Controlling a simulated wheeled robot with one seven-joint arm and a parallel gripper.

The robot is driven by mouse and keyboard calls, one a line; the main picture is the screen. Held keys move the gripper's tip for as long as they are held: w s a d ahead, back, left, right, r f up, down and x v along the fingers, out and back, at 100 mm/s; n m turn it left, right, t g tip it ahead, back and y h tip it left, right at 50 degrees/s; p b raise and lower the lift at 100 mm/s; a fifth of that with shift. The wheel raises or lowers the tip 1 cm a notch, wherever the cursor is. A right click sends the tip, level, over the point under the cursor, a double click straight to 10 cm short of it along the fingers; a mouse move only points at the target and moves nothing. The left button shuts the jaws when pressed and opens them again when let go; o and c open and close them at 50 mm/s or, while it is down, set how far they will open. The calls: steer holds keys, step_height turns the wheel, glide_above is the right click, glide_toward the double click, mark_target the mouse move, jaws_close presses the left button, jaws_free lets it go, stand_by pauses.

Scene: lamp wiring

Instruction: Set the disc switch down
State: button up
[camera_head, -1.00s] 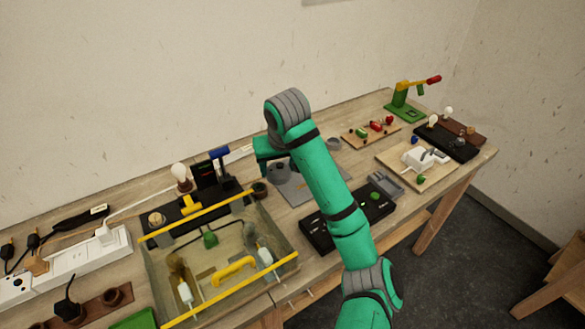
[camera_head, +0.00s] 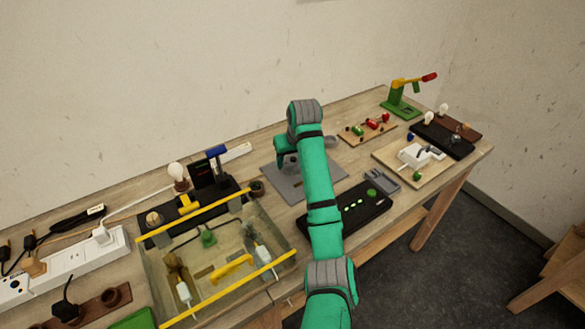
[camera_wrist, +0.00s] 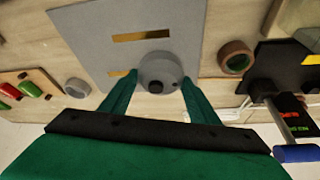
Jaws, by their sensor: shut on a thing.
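The disc switch (camera_wrist: 160,68) is a round grey disc with a dark knob, between my two green fingers in the wrist view. My gripper (camera_wrist: 160,78) is shut on it. A flat grey plate (camera_wrist: 90,35) with tan slots lies under the disc. In the head view, my gripper (camera_head: 283,158) is over the back part of the grey plate (camera_head: 290,190), and the disc is mostly hidden there. I cannot tell whether the disc touches the plate.
A brown ring (camera_head: 256,189) and a black stand with a blue-handled lever (camera_head: 217,152) are left of the plate. A grey ring (camera_wrist: 77,88) is on the other side. A black panel with green lights (camera_head: 345,212) lies in front, beside a clear yellow-edged box (camera_head: 280,230).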

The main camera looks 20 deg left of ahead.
mark_target(294, 167)
steer(key=shift+w+f, duration=0.6)
steer(key=shift+f, duration=1.6)
steer(key=shift+f, duration=0.1)
steer(key=o, duration=1.1)
steer(key=shift+d, duration=0.1)
steer(key=shift+r, duration=0.2)
steer(key=v, duration=1.1)
steer(key=shift+s+d+r, duration=0.1)
steer(key=shift+s+r, duration=0.05)
steer(key=shift+r, duration=0.2)
